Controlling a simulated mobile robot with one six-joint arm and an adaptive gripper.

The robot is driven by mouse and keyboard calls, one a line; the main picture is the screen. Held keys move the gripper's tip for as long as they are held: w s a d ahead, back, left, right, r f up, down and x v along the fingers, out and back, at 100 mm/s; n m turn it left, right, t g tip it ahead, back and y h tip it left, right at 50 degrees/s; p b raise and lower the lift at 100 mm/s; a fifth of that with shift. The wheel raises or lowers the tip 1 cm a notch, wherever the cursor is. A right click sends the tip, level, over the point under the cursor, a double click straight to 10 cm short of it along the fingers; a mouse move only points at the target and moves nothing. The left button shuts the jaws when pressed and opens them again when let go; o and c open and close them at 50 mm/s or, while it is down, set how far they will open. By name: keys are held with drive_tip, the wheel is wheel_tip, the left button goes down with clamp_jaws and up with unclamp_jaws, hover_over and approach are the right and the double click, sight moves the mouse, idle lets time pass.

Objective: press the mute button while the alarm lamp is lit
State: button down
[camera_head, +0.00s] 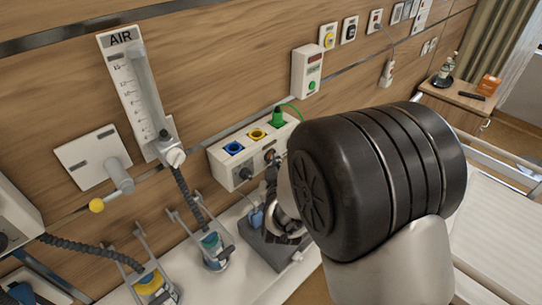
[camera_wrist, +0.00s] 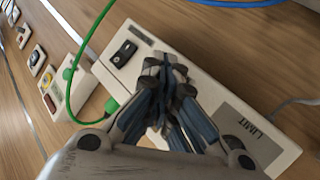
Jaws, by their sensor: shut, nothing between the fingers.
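A white wall unit (camera_head: 307,70) has a red window (camera_head: 315,57) at its top and a green round button (camera_head: 311,86) below. It likely shows at the left of the wrist view (camera_wrist: 75,88). I see no readable mute label, and cannot tell whether the red window is a lit lamp. My gripper (camera_wrist: 172,68) is shut and empty. In the wrist view its fingertips lie in front of a white box marked LIMIT (camera_wrist: 257,135), with a black switch (camera_wrist: 124,54); contact cannot be told. In the head view my arm hides much of the gripper.
A rail box (camera_head: 222,163) with blue and yellow sockets holds a green plug (camera_head: 279,116) with a looping green hose. An AIR flowmeter (camera_head: 135,85) hangs left of it. A bedside table (camera_head: 470,100) stands at right, beside a bed (camera_head: 500,225).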

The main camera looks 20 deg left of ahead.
drive_tip(key=shift+d, duration=0.1)
drive_tip(key=shift+s+d+b, duration=0.3)
drive_tip(key=shift+d, duration=0.3)
drive_tip(key=d, duration=0.1)
drive_tip(key=s+d+b, duration=0.1)
drive_tip(key=d, duration=0.1)
drive_tip(key=s+d, duration=0.1)
drive_tip(key=shift+d+b, duration=0.3)
idle(0.7)
